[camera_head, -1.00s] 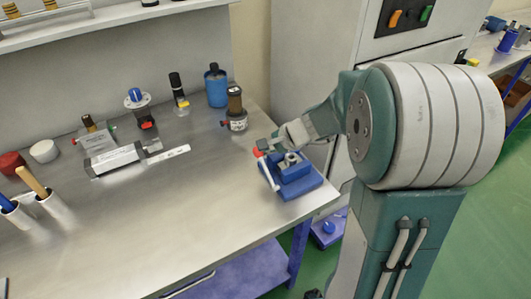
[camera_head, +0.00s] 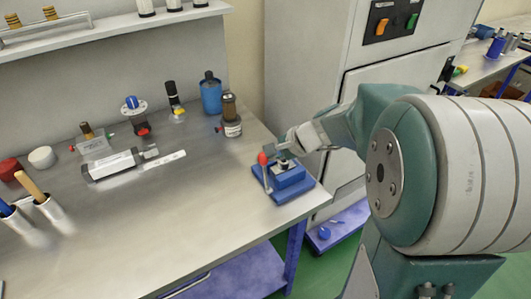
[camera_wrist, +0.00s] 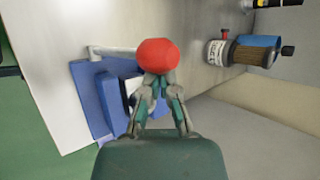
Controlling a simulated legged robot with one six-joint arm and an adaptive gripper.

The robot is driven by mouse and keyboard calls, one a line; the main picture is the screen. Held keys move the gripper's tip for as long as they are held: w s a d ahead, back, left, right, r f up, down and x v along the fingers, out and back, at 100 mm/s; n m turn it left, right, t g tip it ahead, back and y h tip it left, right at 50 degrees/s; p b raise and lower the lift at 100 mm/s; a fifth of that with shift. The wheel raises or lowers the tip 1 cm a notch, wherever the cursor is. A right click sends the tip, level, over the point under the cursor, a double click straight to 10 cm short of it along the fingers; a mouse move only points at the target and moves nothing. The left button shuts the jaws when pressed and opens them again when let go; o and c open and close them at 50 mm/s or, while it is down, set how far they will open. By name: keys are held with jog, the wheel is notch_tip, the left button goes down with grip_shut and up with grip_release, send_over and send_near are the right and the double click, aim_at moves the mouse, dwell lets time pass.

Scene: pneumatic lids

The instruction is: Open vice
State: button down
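The blue vice (camera_head: 290,182) stands at the right front corner of the metal workbench, on a blue base. Its pale lever with a red ball knob (camera_head: 262,158) stands nearly upright at the vice's left side. In the wrist view the red knob (camera_wrist: 158,55) is just beyond my fingertips, and the vice (camera_wrist: 92,95) lies to the left. My gripper (camera_wrist: 162,95) has its two fingers parted, with a gap between them. It is close to the knob; I cannot tell if it touches. In the head view my gripper (camera_head: 279,151) is above the vice, partly hidden by my wrist.
A dark-topped canister (camera_head: 231,118) and a blue bottle (camera_head: 211,96) stand behind the vice. A grey block device (camera_head: 113,163) and tool holders (camera_head: 48,207) are further left. The bench front is clear. A grey cabinet (camera_head: 300,75) stands behind at right.

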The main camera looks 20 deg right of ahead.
jog(key=shift+s+d+r, duration=0.15)
jog(key=shift+s, duration=0.9)
jog(key=shift+s, duration=0.1)
